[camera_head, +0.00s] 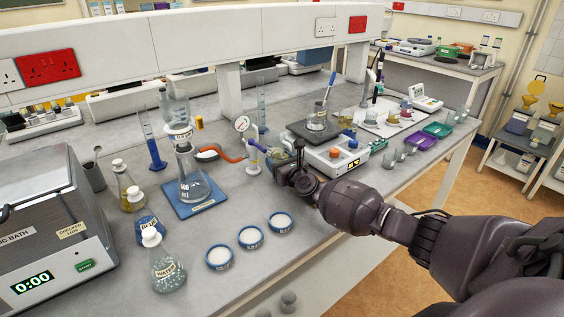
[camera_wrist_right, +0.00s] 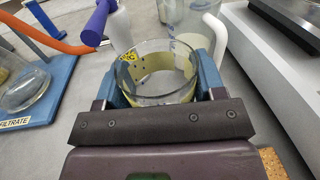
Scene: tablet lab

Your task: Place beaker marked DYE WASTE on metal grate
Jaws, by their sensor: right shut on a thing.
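My right gripper (camera_head: 289,164) is in the middle of the head view, low over the bench beside the stirring hotplate. In the right wrist view its blue-lined fingers (camera_wrist_right: 160,84) are shut on the two sides of a clear glass beaker (camera_wrist_right: 158,92). The beaker looks upright and has a yellow label with a dark symbol; I cannot read DYE WASTE on it. In the head view the gripper mostly hides it. I cannot make out a metal grate for certain. My left gripper is not in view.
The white hotplate (camera_head: 341,155) stands right of the gripper with a glass vessel on its dark top. A filtration flask (camera_head: 193,187) with an orange hose stands on a blue mat to the left. Three blue-rimmed dishes (camera_head: 280,223) lie nearer the front edge.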

